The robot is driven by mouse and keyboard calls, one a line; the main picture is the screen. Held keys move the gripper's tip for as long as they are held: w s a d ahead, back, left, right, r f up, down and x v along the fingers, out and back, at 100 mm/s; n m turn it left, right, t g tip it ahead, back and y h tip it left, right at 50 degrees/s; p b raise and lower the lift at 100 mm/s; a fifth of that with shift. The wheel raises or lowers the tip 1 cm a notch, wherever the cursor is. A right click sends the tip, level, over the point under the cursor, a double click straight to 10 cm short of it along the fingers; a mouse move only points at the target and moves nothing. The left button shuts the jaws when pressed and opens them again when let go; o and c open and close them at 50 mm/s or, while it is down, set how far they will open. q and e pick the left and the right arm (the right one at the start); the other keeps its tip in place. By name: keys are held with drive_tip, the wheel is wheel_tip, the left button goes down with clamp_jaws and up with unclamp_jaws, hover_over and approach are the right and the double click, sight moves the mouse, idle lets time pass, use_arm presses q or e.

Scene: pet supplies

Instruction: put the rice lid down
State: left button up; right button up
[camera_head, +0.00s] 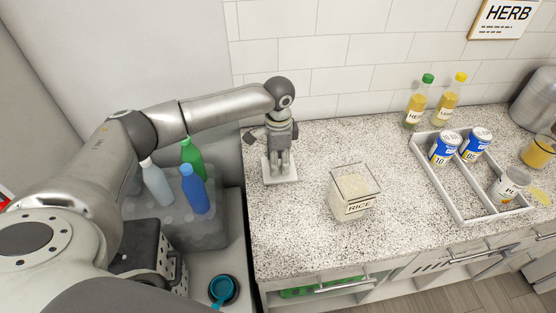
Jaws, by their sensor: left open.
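The rice lid (282,181) is a pale square plate lying flat on the speckled counter near its left end. My left gripper (280,170) points straight down over the lid and is open. Its fingertips are at the lid, and I cannot tell whether they touch it. The clear square rice container (353,207), labelled RICE, stands to the right of the lid with its top uncovered and rice showing inside. My right gripper is not in view.
A white divided tray (456,200) at the right holds two blue cans and a pale jar. Two yellow bottles (415,108) (448,106) stand behind it. Bottles (194,190) stand in a recess left of the counter. The counter between lid and container is clear.

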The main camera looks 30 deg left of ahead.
use_arm(q)
wheel_tip(320, 180, up, 12)
drive_tip(key=b, duration=0.2)
idle(0.5)
